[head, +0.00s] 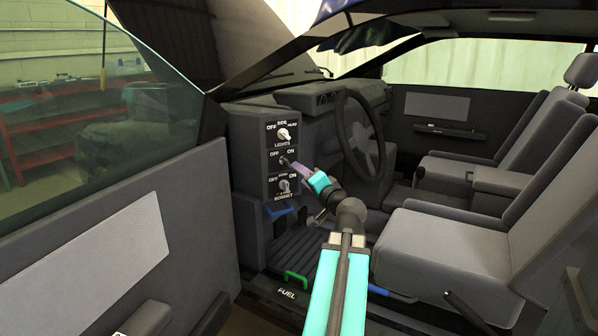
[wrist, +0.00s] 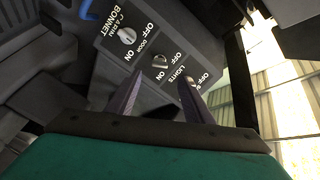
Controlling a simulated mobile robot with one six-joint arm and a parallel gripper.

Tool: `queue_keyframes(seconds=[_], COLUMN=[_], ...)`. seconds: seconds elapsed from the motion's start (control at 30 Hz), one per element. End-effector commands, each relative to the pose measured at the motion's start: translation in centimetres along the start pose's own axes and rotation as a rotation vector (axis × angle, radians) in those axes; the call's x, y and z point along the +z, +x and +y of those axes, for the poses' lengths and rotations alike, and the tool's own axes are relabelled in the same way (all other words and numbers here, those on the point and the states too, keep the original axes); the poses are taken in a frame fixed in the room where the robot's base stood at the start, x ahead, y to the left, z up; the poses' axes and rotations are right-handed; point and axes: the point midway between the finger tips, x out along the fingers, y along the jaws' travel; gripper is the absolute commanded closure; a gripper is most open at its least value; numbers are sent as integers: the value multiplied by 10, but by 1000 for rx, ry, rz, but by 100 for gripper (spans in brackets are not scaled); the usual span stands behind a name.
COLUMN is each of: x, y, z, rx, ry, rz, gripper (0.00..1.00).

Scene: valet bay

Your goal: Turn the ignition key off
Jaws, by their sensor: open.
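No control I can read is labelled as ignition, and I cannot pick out an ignition key. A dark control panel (head: 249,170) stands left of the steering wheel (head: 361,135). Its middle control (head: 283,160) is marked OFF and ON; its name is hidden in the head view. In the wrist view a small grey knob (wrist: 160,60) lies ahead, between the lines of my fingers. My gripper (head: 292,164) is open, its purple fingertips close to the middle control. In the wrist view its fingers (wrist: 163,80) stand apart with nothing between; contact is unclear.
The LIGHTS knob (head: 284,134) is above and the BONNET-labelled knob (head: 284,185) below. A blue lever (head: 278,209) and a green FUEL handle (head: 296,278) sit lower. The open door (head: 100,240) is left, the grey seat (head: 440,250) right.

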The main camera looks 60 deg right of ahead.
Motion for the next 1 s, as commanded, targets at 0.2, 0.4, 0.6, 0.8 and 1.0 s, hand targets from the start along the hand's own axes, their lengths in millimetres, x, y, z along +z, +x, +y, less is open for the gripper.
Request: queue_keyframes(seconds=[0.2,0.4,0.6,0.8,1.0], x=[0,0,0,0,0], y=[-18,-22,-22,-22,-22], z=[-1,0,0,0,0], rx=[1,0,0,0,0], ry=[-1,0,0,0,-1], rz=[0,0,0,0,0], gripper=[53,53,53,53,53])
